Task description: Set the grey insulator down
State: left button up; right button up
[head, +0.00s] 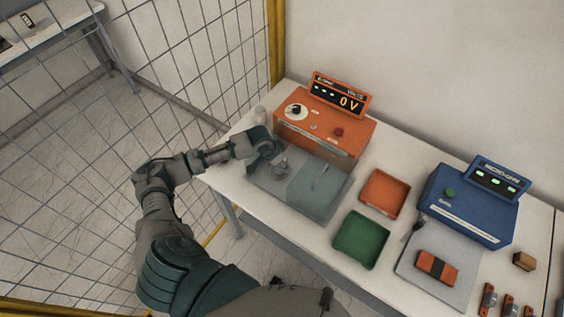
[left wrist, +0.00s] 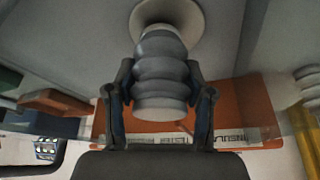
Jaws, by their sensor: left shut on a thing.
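The grey insulator (left wrist: 161,78) is a ribbed, stacked body between the two fingers of my left gripper (left wrist: 160,90) in the left wrist view. The fingers are shut on its sides. A pale round flared piece (left wrist: 186,12) is at its far end; I cannot tell whether the two touch. In the head view my left gripper (head: 279,163) is over the left part of the glassy grey test bay (head: 322,208), in front of the orange tester (head: 345,138), which reads 0 V. The insulator is small and partly hidden there. My right gripper is not in view.
An orange tray (head: 384,194) and a green tray (head: 361,240) look empty. A blue meter (head: 463,205) stands behind a grey plate (head: 450,283) bearing an orange-and-black block (head: 436,267). A white object (head: 259,114) stands left of the tester. Wire fencing (head: 190,60) borders the left.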

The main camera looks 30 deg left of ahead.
pick_arm(q)
jog(key=shift+a+f, duration=0.2)
jog(key=shift+f, duration=0.1)
jog(key=shift+w+a+f, duration=0.1)
jog(key=shift+a, duration=0.1)
jog(key=o, duration=1.1)
jog(key=shift+a, duration=0.15)
jog(key=shift+c, duration=0.2)
jog(key=shift+o, duration=1.4)
jog(key=shift+a+f, duration=0.1)
jog(key=shift+a, duration=0.05)
jog(key=shift+d, duration=0.2)
jog(key=shift+d+r, duration=0.25)
jog(key=v, duration=1.2)
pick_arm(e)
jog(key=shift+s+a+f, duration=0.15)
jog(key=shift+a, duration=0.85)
pick_arm(q)
jog(key=shift+a+f, duration=0.1)
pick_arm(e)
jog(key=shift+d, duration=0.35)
